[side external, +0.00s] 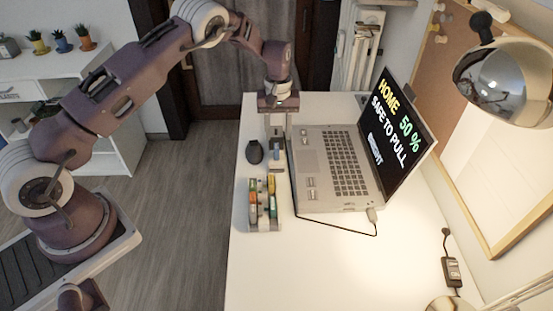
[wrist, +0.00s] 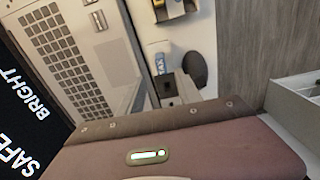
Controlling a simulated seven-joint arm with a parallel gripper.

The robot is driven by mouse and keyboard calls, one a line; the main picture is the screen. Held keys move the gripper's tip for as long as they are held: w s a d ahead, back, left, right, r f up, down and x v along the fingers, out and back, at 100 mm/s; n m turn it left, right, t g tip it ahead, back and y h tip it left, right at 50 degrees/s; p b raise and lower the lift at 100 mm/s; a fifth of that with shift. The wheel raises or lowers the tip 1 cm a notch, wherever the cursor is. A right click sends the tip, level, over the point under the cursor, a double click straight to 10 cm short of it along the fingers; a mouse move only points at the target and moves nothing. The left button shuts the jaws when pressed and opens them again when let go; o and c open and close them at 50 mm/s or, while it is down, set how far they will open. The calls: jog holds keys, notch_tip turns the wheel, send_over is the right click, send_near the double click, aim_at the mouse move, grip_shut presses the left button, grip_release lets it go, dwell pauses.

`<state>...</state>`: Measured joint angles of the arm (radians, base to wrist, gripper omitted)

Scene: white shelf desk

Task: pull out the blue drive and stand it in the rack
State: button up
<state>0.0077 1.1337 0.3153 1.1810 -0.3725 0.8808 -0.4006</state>
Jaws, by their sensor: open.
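The blue drive (side external: 277,153) is at the left side of the open laptop (side external: 322,165), between it and a dark mouse (side external: 255,152). It also shows in the wrist view as a small blue and white piece (wrist: 160,62) by the laptop's edge. I cannot tell how far it sits in a port. My gripper (side external: 277,142) is open, pointing down, with its fingers just above or around the drive; contact is not clear. The rack (side external: 264,226) stands nearer the camera on the desk, holding several coloured drives.
The laptop screen (side external: 396,127) reads "HOME 50 % SAFE TO PULL BRIGHT". A black cable (side external: 352,233) runs round the laptop's near corner. A chrome lamp (side external: 503,82) hangs at the right. The white desk (side external: 330,270) is clear in front; its left edge is close to the rack.

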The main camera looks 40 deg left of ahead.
aim_at(276, 146)
jog(key=f, duration=0.2)
jog(key=s+f, duration=0.1)
jog(key=f, duration=0.2)
jog(key=shift+d+f, duration=0.2)
jog(key=shift+f, duration=0.65)
grip_shut()
